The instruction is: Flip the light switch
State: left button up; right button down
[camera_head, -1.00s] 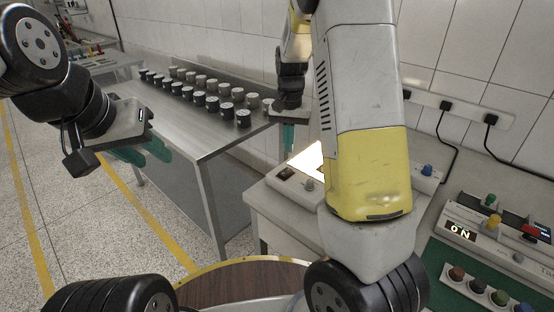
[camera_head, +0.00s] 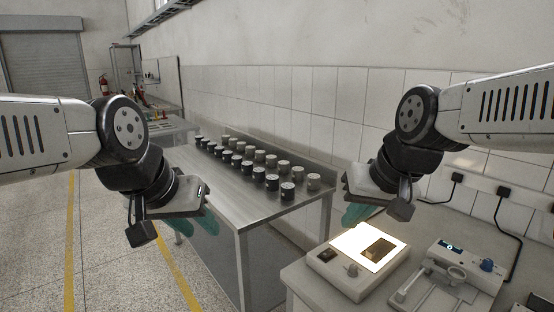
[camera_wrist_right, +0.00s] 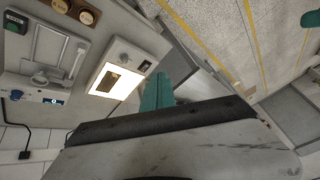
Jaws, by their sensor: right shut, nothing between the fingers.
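A pale light box (camera_head: 345,285) stands on the grey bench at the right, its top panel (camera_head: 352,240) glowing white. A dark rectangular piece lies on the panel. A black switch (camera_head: 327,255) sits at the box's left front, beside a round knob (camera_head: 352,270). The right wrist view also shows the switch (camera_wrist_right: 145,67) and lit panel (camera_wrist_right: 103,88). My right gripper (camera_head: 360,215) is shut and empty, above and behind the box, apart from it. My left gripper (camera_head: 205,222) hangs at the left, far from the box; its finger gap is unclear.
A device with a ring and blue knob (camera_head: 487,265) stands right of the box. Power plugs and cables (camera_head: 502,192) run along the wall. A metal table (camera_head: 225,200) behind holds several dark, pale-lidded containers (camera_head: 287,191). Open floor lies at the left.

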jog(key=s, duration=0.2)
jog(key=shift+s+a+n+t, duration=0.1)
jog(key=shift+s+n+t, duration=0.2)
jog(key=shift+s+t, duration=0.1)
jog(key=m+g+h, duration=0.3)
jog(key=m+g, duration=0.3)
jog(key=m, duration=0.5)
send_over(325, 254)
notch_tip(325, 254, down, 9)
jog(key=shift+w+f, duration=0.1)
jog(key=shift+w, duration=0.05)
notch_tip(325, 254, down, 14)
jog(key=shift+f, duration=0.1)
